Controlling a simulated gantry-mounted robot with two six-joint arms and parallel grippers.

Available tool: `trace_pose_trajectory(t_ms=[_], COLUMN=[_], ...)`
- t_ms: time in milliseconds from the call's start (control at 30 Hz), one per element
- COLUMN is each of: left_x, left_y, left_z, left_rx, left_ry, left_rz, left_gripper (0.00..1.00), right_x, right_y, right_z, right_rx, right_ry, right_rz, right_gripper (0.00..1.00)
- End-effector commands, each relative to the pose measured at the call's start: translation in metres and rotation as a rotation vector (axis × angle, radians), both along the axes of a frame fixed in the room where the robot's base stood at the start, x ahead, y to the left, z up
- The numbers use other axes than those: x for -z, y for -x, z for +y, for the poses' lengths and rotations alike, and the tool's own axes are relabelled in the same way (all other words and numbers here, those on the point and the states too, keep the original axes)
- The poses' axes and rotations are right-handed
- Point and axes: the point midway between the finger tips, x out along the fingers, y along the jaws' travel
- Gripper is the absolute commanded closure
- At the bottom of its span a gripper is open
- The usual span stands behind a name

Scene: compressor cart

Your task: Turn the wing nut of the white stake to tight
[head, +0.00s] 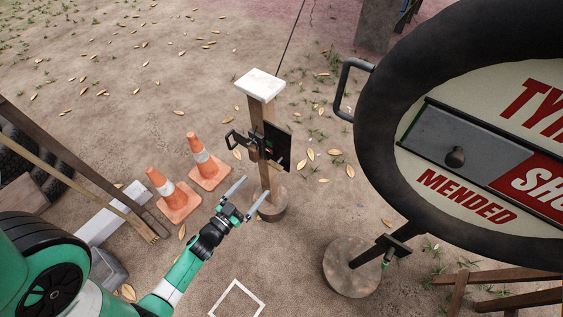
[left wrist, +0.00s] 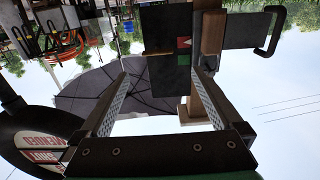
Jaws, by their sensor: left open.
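The white stake is a brown wooden post with a white top (head: 260,84), standing upright in a round base. A black panel (head: 278,145) with a small red and green mark and a black handle (head: 236,137) are fixed to the post. In the left wrist view, upside down, the panel (left wrist: 168,70) and post (left wrist: 212,35) show beyond the fingers. I cannot clearly make out the wing nut; it may be hidden or too small. My left gripper (head: 256,188) is open and empty, in front of and below the panel. My right gripper is not in view.
Two orange cones (head: 171,194) (head: 207,163) stand left of the post. A large round sign (head: 455,125) with a black rim and a round base (head: 351,266) stands to the right. Planks and a tyre are at the left. The leaf-strewn ground behind the post is open.

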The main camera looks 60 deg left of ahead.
Motion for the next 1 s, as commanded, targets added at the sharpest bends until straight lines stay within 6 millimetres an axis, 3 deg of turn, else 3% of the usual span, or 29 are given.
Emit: trace_pose_trajectory(t_ms=[233,700,1000], left_x=[0.002,0.002,0.000], left_y=[-0.014,-0.097,-0.105], left_z=[0.008,0.050,0.054], left_rx=[0.003,0.002,0.002], left_ry=[-0.005,-0.005,-0.004], left_rz=[-0.004,-0.004,-0.003], left_gripper=[0.00,0.00,0.00], right_x=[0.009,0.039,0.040], right_y=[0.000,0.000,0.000], right_z=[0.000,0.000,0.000], right_rx=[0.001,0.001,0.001], right_ry=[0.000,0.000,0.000], right_rz=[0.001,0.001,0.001], right_gripper=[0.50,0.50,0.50])
